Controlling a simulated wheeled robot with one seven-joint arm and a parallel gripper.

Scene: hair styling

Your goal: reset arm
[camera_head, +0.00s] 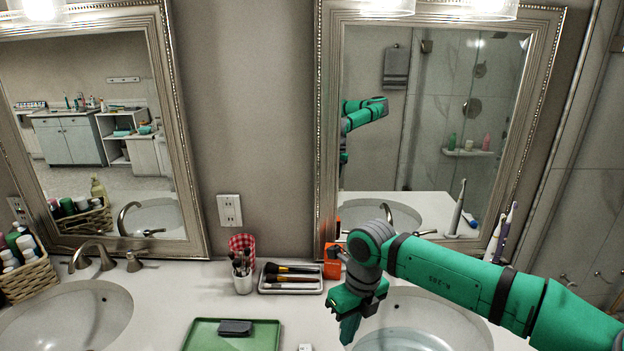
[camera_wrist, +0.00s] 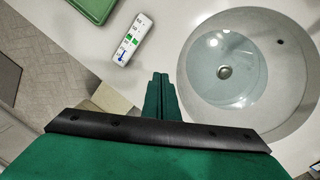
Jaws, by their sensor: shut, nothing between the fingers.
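My gripper (camera_head: 349,328) is at the end of my green arm, pointing down by the left rim of the right sink (camera_head: 470,330) in the head view. In the wrist view my gripper (camera_wrist: 161,78) has its two green fingers together with nothing between them. A white box or bottle with green and blue marks (camera_wrist: 133,39) lies on the counter left of the fingers. The right sink basin (camera_wrist: 290,95) is to their right.
The counter holds a green tray (camera_head: 262,338) with a dark object (camera_head: 235,328), a brush tray (camera_head: 308,285), a brush cup (camera_head: 242,281), an orange item (camera_head: 332,268) and toothbrushes (camera_head: 502,235). A wicker basket (camera_head: 30,280) and left sink (camera_head: 65,320) are at left. Two mirrors hang behind.

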